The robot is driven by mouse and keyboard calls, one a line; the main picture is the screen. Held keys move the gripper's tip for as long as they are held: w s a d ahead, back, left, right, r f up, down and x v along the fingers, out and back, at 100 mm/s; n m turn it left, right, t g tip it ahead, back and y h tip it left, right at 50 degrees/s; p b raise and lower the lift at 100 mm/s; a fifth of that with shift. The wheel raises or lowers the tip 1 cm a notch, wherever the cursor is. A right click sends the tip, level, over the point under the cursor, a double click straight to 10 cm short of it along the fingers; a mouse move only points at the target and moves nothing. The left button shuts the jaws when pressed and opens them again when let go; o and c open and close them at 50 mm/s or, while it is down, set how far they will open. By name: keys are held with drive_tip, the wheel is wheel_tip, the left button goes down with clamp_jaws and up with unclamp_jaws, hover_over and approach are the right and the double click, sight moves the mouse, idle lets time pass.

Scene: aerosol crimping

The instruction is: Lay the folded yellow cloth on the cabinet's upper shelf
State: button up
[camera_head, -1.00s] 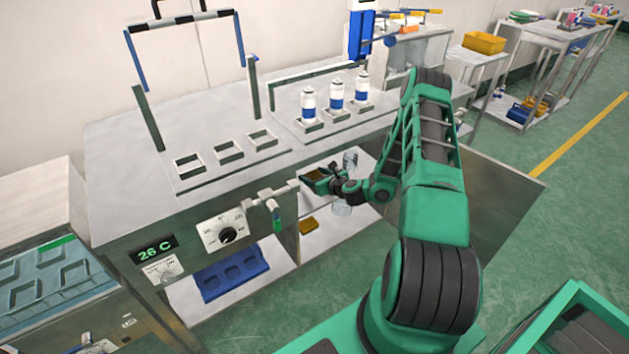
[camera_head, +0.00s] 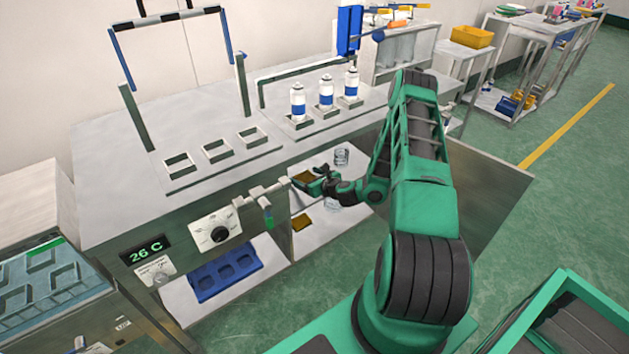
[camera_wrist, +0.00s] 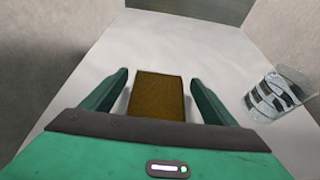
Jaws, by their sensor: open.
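The folded yellow cloth (camera_wrist: 158,95) looks brownish in the wrist view. It lies flat on a pale shelf surface (camera_wrist: 165,40) inside the cabinet, between the two fingers of my gripper (camera_wrist: 158,78). My gripper is open, with a gap beside the cloth on each side. In the head view my gripper (camera_head: 312,183) reaches into the cabinet's open bay, with the cloth (camera_head: 306,176) at its fingers, at the higher of two levels. A similar yellow piece (camera_head: 302,221) lies on the lower surface (camera_head: 318,235).
A clear glass vessel (camera_wrist: 275,92) stands to the right of my gripper; it also shows in the head view (camera_head: 341,156). Bay walls (camera_wrist: 45,50) rise on both sides. A valve with a green handle (camera_head: 267,218) juts from the cabinet front left of my gripper.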

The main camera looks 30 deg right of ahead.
drive_tip(key=v, duration=1.1)
